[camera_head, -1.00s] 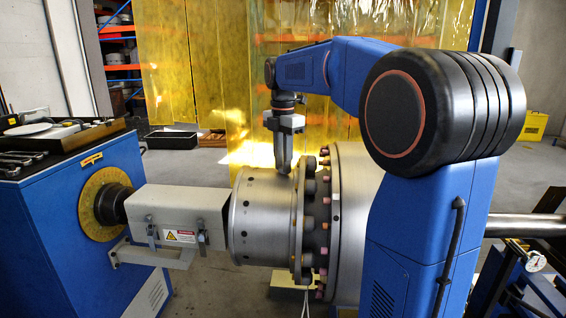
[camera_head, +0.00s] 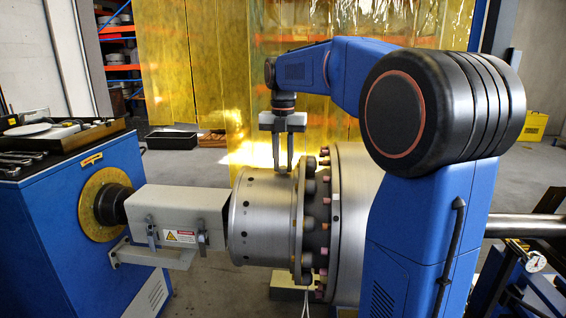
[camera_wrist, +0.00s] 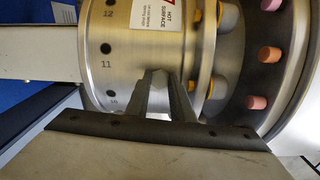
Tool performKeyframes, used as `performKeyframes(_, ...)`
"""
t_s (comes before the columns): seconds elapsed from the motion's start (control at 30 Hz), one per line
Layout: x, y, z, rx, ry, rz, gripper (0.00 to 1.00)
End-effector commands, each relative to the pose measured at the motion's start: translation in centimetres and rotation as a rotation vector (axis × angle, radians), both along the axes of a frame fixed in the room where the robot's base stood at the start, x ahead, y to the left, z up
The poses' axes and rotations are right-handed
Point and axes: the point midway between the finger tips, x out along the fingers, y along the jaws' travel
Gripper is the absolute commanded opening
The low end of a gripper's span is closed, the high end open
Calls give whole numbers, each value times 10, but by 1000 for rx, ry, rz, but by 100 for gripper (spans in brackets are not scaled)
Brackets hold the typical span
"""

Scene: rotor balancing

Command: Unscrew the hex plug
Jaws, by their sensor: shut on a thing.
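My gripper (camera_head: 282,166) points straight down onto the top of the silver drum (camera_head: 262,215), close to its flange. In the wrist view the fingers (camera_wrist: 166,88) reach the drum's surface (camera_wrist: 135,50), beside the flange. Dark round holes with numbers such as 11 and 12 run around the drum there.
A flange ring with several pink-tipped and grey studs (camera_head: 323,225) stands just right of the gripper. A grey box with a warning label (camera_head: 178,212) joins the drum to the blue drive cabinet (camera_head: 75,225). A yellow curtain (camera_head: 200,75) hangs behind.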

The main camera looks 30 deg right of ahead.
Motion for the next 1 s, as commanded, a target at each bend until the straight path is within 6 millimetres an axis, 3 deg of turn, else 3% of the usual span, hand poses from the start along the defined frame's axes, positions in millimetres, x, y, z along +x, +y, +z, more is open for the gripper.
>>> performKeyframes(0.33, 0, 0, 0, -1, -1, 185, 0)
performKeyframes(0.57, 0, 0, 0, -1, -1, 200, 0)
performKeyframes(0.6, 0, 0, 0, -1, -1, 200, 24)
performKeyframes(0.7, 0, 0, 0, -1, -1, 199, 43)
performKeyframes(1.0, 0, -1, 0, -1, 1, 198, 41)
